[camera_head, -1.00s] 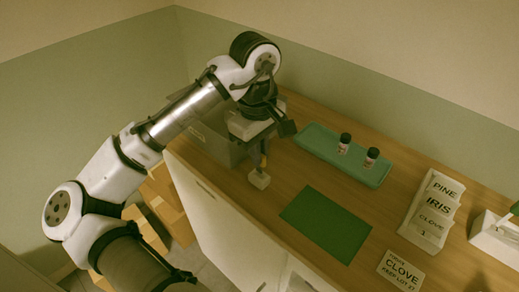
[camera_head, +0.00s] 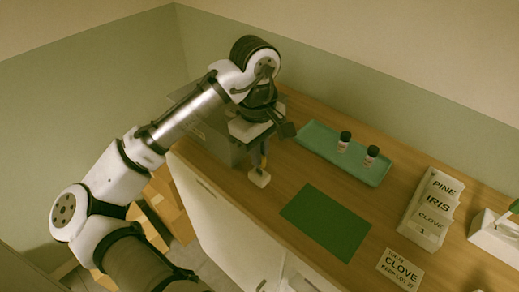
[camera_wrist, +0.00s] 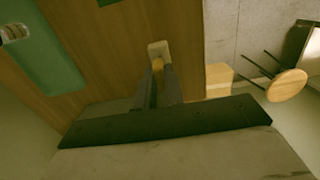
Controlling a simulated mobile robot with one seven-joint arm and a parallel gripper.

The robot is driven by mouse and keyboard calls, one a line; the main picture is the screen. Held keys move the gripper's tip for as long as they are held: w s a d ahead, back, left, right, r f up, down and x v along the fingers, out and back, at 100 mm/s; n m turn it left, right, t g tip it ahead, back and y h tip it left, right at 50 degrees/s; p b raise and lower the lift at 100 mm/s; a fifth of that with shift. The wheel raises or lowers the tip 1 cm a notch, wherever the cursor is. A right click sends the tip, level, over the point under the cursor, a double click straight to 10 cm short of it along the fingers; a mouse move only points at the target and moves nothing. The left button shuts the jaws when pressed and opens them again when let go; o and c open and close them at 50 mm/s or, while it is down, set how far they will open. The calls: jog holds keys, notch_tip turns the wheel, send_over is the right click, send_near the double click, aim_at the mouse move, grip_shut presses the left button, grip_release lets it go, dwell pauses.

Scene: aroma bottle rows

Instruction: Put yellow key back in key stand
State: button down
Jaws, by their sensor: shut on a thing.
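My gripper (camera_head: 264,157) points down near the front left edge of the wooden counter. It is shut on the yellow key (camera_wrist: 158,69), which shows as a small yellow piece between the fingertips in the wrist view. The pale key stand (camera_head: 259,179) is a small block on the counter just below the fingers. It also shows in the wrist view (camera_wrist: 158,48), right past the fingertips and in line with the key. The fingers hide most of the key, and I cannot tell whether the key touches the stand or sits in it.
A grey box (camera_head: 216,142) stands close behind my gripper. A teal tray (camera_head: 315,145) holds two dark-capped bottles. A green mat (camera_head: 325,222) lies to the right. A card holder (camera_head: 429,210) and a CLOVE card (camera_head: 400,270) are farther right. The counter's front edge is near the stand.

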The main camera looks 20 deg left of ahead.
jog(key=shift+f+b, duration=0.4)
jog(key=shift+f, duration=0.8)
jog(key=c, duration=1.4)
grip_release()
jog(key=shift+c, duration=0.2)
notch_tip(320, 180, up, 14)
jog(key=b, duration=0.1)
jog(key=shift+w+a, duration=0.15)
jog(key=shift+a, duration=0.15)
jog(key=shift+f, duration=0.1)
